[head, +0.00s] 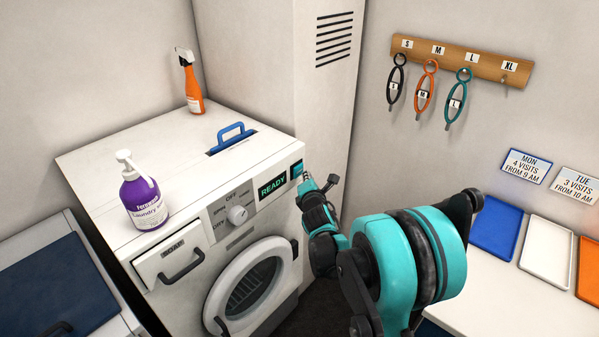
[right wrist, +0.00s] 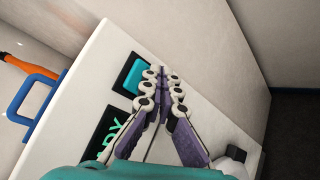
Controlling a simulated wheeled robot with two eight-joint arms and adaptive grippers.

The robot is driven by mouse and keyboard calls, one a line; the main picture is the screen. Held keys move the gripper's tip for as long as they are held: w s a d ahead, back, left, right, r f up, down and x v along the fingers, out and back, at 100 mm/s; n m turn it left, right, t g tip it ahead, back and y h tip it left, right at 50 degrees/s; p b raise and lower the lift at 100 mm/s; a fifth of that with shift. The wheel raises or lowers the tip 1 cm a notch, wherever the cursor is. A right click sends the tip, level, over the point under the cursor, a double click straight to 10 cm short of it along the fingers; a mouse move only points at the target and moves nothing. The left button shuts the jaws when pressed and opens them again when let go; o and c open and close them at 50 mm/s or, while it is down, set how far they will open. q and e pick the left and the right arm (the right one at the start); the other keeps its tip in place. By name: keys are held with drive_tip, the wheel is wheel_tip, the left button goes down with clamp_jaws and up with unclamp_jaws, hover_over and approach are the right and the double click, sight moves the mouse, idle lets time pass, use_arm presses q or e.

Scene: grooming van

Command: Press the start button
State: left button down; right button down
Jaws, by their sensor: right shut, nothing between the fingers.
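The start button is a teal square in a dark frame on the washing machine's front panel. In the head view it (head: 297,168) sits right of the lit READY display (head: 272,186), partly beside my gripper. In the right wrist view the button (right wrist: 136,74) shows just left of my fingertips. My right gripper (head: 306,184) is shut and empty, its fingertips close to the panel near the button. Its closed fingers (right wrist: 162,78) fill the middle of the wrist view. Whether they touch the button or panel, I cannot tell. My left gripper is not in view.
The white washing machine (head: 100,168) carries a purple laundry bottle (head: 142,196), an orange spray bottle (head: 190,85) and a blue handle (head: 231,136) on top. Its panel has a knob (head: 237,214). A tall white cabinet (head: 270,60) stands behind. Trays (head: 546,248) lie at right.

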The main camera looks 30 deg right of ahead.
drive_tip(key=shift+w, duration=0.15)
idle(0.4)
drive_tip(key=shift+w+a, duration=0.2)
drive_tip(key=shift+w, duration=0.05)
drive_tip(key=shift+w+a, duration=0.2)
drive_tip(key=shift+w, duration=0.3)
idle(0.8)
idle(0.3)
drive_tip(key=shift+s+d, duration=0.2)
drive_tip(key=shift+s, duration=0.25)
drive_tip(key=shift+s+d, duration=0.2)
drive_tip(key=shift+s, duration=0.25)
drive_tip(key=s, duration=0.1)
drive_tip(key=s+d, duration=0.1)
drive_tip(key=s, duration=0.2)
drive_tip(key=shift+s+d, duration=0.3)
drive_tip(key=shift+d, duration=0.1)
idle(0.4)
